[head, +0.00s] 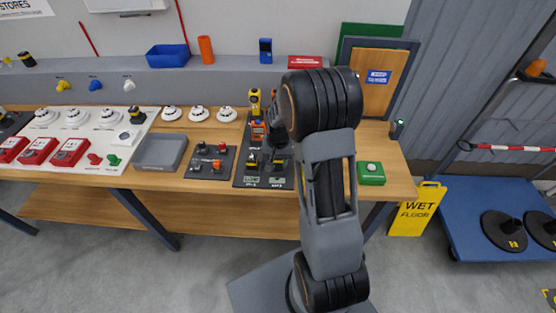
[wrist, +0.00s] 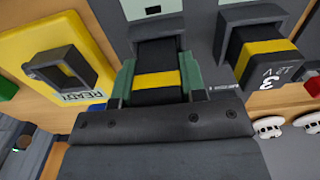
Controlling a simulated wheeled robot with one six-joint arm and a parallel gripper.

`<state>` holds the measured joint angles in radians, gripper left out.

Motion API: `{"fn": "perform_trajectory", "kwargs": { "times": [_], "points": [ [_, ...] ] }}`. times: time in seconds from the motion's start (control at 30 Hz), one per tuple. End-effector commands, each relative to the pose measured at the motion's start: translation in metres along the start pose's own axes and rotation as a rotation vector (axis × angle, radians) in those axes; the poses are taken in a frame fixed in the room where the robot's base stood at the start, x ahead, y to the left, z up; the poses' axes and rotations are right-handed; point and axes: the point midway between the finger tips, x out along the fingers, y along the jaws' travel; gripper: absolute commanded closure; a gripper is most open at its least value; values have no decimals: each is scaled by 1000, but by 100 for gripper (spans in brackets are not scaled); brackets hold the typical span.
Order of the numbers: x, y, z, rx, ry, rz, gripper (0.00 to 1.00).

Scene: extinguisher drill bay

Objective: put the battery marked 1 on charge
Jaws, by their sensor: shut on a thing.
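In the wrist view my gripper (wrist: 155,82) is shut on a black battery with a yellow band (wrist: 155,98), held between its green-faced fingers. The battery's far end is at a dark bay (wrist: 155,30) of a grey charging board (wrist: 198,30); I cannot tell how far in it sits. No number shows on it. In the head view the charging board (head: 241,178) lies on the bench, and my arm hides most of the gripper.
A yellow device labelled READY (wrist: 85,35) is left of my gripper in the wrist view. On the bench are a grey tray (head: 160,150), a dark switch panel (head: 210,172), and a green box (head: 371,173) right of my arm. White detectors (head: 197,114) stand behind.

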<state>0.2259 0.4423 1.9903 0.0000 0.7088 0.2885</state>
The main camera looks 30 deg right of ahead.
Motion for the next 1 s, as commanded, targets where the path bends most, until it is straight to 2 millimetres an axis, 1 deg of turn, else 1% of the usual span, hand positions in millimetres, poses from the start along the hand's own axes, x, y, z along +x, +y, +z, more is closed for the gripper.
{"fn": "perform_trajectory", "kwargs": {
  "times": [0.8, 0.97, 1.0],
  "points": [
    [13, 0, 0, 0, 1, 0, 95],
    [12, 0, 0, 0, 0, 0, 95],
    [13, 0, 0, 0, 0, 0, 58]
  ]
}}
